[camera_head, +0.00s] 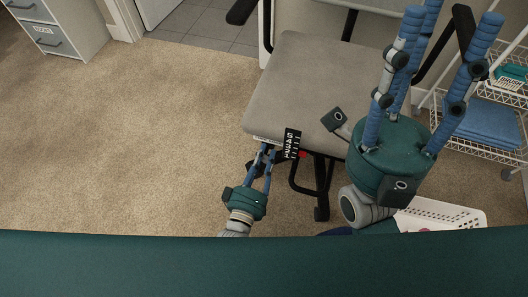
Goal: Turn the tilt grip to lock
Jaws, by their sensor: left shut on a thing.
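An office chair with a grey seat (310,85) stands right of centre. A black label plate (291,144) with white lettering hangs at its front edge, with a small red part (303,154) beside it. My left gripper (265,152) is at the seat's front underside, left of the plate. Its fingers are closed around the dark tilt grip (252,165), which they mostly hide. The grip's exact angle cannot be told. My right gripper (448,20) is raised in the right foreground, its blue fingers spread and nothing between them.
A white wire rack (505,90) with a folded blue cloth (490,122) stands at the right. A white basket (440,214) is low right, partly behind my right gripper. A drawer cabinet (60,30) stands far left. The beige carpet (150,130) at left is clear.

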